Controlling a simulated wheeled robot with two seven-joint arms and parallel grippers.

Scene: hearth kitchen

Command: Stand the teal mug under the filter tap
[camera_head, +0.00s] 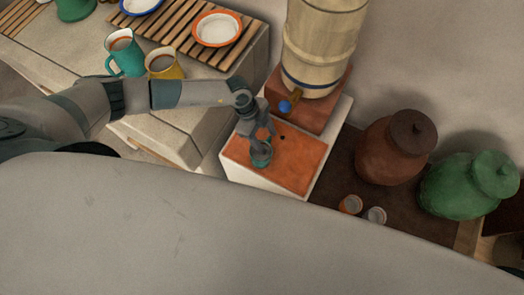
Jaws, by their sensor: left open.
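A teal mug (125,54) with a handle stands upright on the pale counter at the upper left, beside a yellow mug (163,64). The filter is a tall pale barrel (322,40) on a terracotta block, with a small tap and blue knob (285,106) low on its front. My left gripper (262,147) is open and points down over the orange tiled top (300,168) in front of the tap. A small teal rounded shape (261,158) shows at its fingertips; it is partly hidden, and I cannot tell whether it is a cup or part of the gripper. My right gripper is out of view.
A brown lidded jar (394,150) and a green lidded jar (466,188) stand to the right. Two small cups, one orange (350,205) and one grey (375,216), stand before them. A slatted rack (185,32) holds an orange-rimmed dish (216,29).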

